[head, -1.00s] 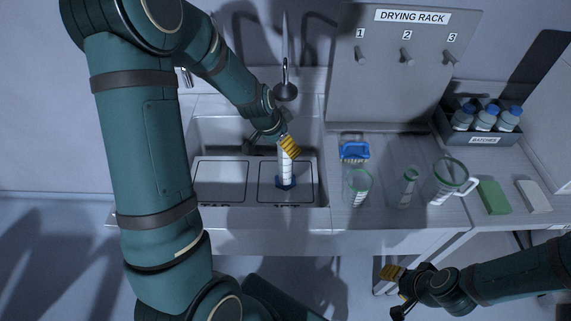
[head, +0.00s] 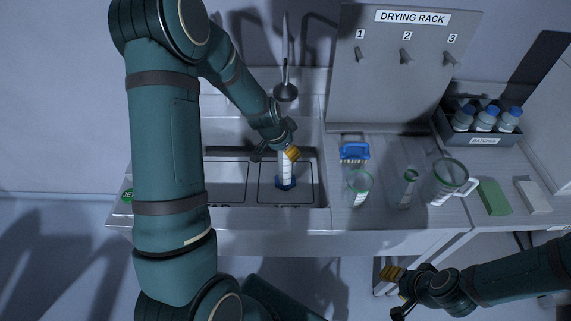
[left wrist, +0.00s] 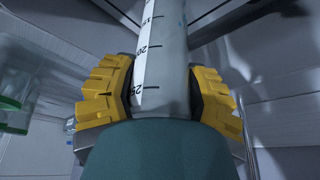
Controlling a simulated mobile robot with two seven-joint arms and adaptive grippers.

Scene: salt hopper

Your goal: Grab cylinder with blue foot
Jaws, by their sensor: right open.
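The cylinder with the blue foot (head: 286,173) stands upright on the right-hand marked panel in the sink area. Its white scale shows large in the left wrist view (left wrist: 150,65); its foot is out of that view. My left gripper (head: 289,153) is at the upper part of the cylinder. In the left wrist view its yellow fingers (left wrist: 160,92) lie on both sides of the tube, very close to it; whether they press on it I cannot tell. My right gripper (head: 393,291) is open and empty, low in front of the counter.
A green block (head: 494,197) and a pale block (head: 534,197) lie further right. The drying rack (head: 400,85) rises behind.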

